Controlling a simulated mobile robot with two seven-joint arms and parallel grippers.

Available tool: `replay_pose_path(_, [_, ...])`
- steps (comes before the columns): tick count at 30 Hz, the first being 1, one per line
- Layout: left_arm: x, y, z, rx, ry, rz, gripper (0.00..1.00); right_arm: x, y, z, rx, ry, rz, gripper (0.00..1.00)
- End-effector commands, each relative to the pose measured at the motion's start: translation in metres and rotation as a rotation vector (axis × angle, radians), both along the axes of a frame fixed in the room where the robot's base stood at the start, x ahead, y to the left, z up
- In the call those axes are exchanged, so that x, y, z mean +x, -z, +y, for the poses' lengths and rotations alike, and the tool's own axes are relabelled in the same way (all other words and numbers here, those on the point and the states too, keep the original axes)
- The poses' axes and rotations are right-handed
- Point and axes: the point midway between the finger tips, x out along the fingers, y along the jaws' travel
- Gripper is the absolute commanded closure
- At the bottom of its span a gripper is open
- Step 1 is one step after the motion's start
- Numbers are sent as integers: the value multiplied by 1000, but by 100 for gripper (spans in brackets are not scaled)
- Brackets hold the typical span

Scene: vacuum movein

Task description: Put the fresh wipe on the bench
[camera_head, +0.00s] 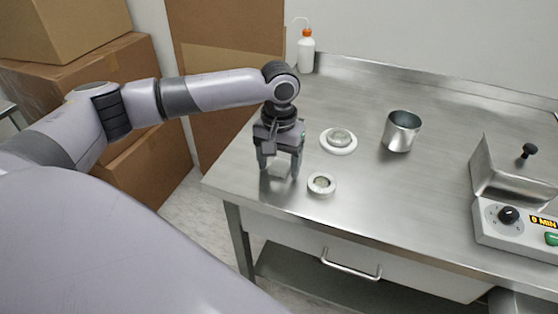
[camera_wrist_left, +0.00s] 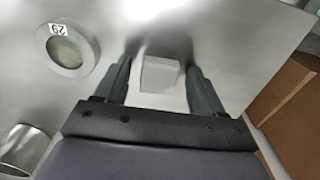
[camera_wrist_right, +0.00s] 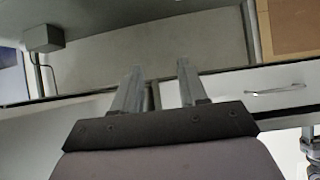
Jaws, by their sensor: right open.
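The wipe, a small pale folded square (camera_head: 278,170), lies flat on the steel bench (camera_head: 300,205) near its front left corner. My left gripper (camera_head: 279,172) points down over it. In the left wrist view the wipe (camera_wrist_left: 160,74) shows between the two fingers of my left gripper (camera_wrist_left: 158,75), with a gap on each side, so the gripper is open. My right gripper (camera_wrist_right: 160,75) shows only in the right wrist view, open and with nothing between its fingers, away from the wipe.
A round dish labelled 29 (camera_head: 321,184) stands close to the left gripper. A dish on a white disc (camera_head: 339,139), a steel cup (camera_head: 401,131), a wash bottle (camera_head: 306,52) and a timer device (camera_head: 515,215) are also on the bench. Cardboard boxes (camera_head: 85,75) stand left.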

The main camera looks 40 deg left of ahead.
Motion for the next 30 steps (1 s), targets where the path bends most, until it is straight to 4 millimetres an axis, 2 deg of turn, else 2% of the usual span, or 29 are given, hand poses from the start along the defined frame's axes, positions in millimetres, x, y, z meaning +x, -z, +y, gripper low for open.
replay_pose_path(5, [0,-2,0,-1,0,-2,31,0,4,0,0,0,0,57])
replay_pose_path(21, [1,-106,0,-1,-1,-2,31,0,-5,0,-1,-1,1,57])
replay_pose_path(25, [0,-119,0,0,-1,-1,31,0,-5,0,-1,-1,1,57])
replay_pose_path(30, [0,-123,0,0,0,0,31,0,-5,0,-1,-1,1,57])
